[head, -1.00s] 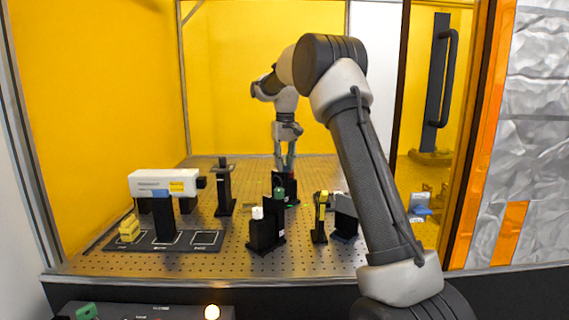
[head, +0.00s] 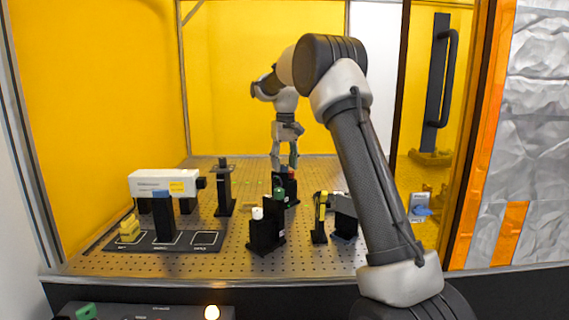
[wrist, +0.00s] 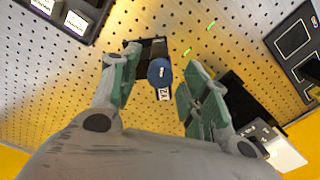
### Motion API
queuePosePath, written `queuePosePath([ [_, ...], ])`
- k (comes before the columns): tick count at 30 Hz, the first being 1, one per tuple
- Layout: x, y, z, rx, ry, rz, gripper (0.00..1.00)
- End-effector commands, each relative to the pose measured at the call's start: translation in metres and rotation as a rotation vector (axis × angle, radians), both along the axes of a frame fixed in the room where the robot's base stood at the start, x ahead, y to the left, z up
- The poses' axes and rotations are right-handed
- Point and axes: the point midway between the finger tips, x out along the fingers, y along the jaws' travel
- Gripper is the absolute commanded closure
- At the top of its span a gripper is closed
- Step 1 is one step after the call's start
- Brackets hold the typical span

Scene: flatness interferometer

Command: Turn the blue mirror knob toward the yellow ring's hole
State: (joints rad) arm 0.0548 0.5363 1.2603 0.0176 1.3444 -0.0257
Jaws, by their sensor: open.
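The blue mirror knob (wrist: 159,72) is a round cap on a dark mount (wrist: 152,48) in the wrist view. My gripper (head: 284,168) is open over the mount at the back middle of the bench. In the wrist view its green-padded fingers stand on either side of the knob, with a gap visible on the right; the left finger is close to the mount. The knob is hidden in the head view, where the dark mount shows below my fingers. The yellow ring (head: 321,204) stands on a dark post at front right; its hole is seen nearly edge-on.
Dark mounts with a white knob (head: 257,213) and a green knob (head: 279,194) stand in front of my gripper. A white laser box (head: 163,183) is at left, behind a dark tray (head: 205,239). Green light spots (wrist: 190,51) lie on the perforated bench.

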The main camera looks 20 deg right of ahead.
Motion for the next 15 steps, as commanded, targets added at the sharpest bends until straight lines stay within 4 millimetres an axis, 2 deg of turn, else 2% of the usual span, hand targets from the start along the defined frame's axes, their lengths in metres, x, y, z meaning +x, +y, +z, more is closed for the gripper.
queuePosePath([
  [5,0.0,0.0,0.007,0.0,0.0,0.0,0.54],
  [8,0.0,-0.001,0.024,0.0,-0.002,0.0,0.54],
  [15,0.001,-0.001,0.078,0.0,-0.004,0.0,0.54],
])
